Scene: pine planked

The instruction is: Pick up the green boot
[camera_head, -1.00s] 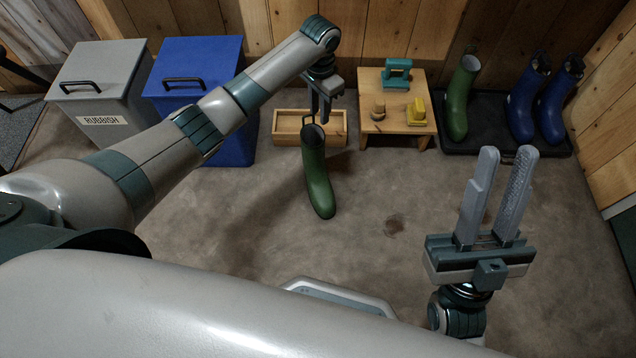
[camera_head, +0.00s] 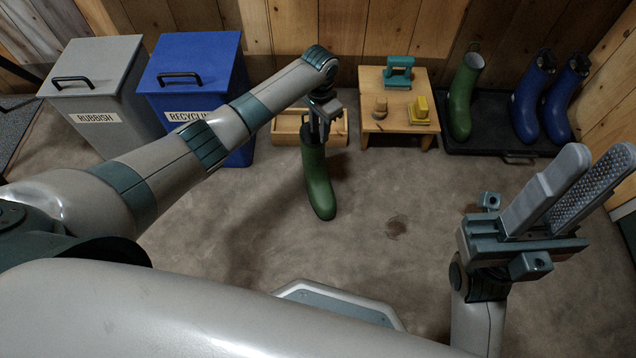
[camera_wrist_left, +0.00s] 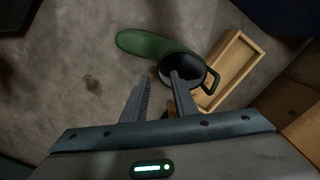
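A green boot (camera_head: 320,185) stands on the floor in front of the wooden box, its toe toward me. It also shows in the left wrist view (camera_wrist_left: 150,45), with its dark opening facing the camera. My left gripper (camera_head: 318,138) is at the top of this boot, pointing down. In the left wrist view its fingers (camera_wrist_left: 160,85) are apart; one reaches into the boot's opening and the other is outside the shaft. I see no firm closing on the wall. A second green boot (camera_head: 462,98) stands on the black tray. My right gripper (camera_head: 598,160) is open and empty at the right.
A wooden box (camera_head: 337,130) is close behind the boot. A small wooden table (camera_head: 370,90) holds brushes. Blue boots (camera_head: 527,105) stand on the black tray (camera_head: 490,140). A grey rubbish bin (camera_head: 95,85) and a blue recycling bin (camera_head: 195,65) stand left. The middle floor is clear.

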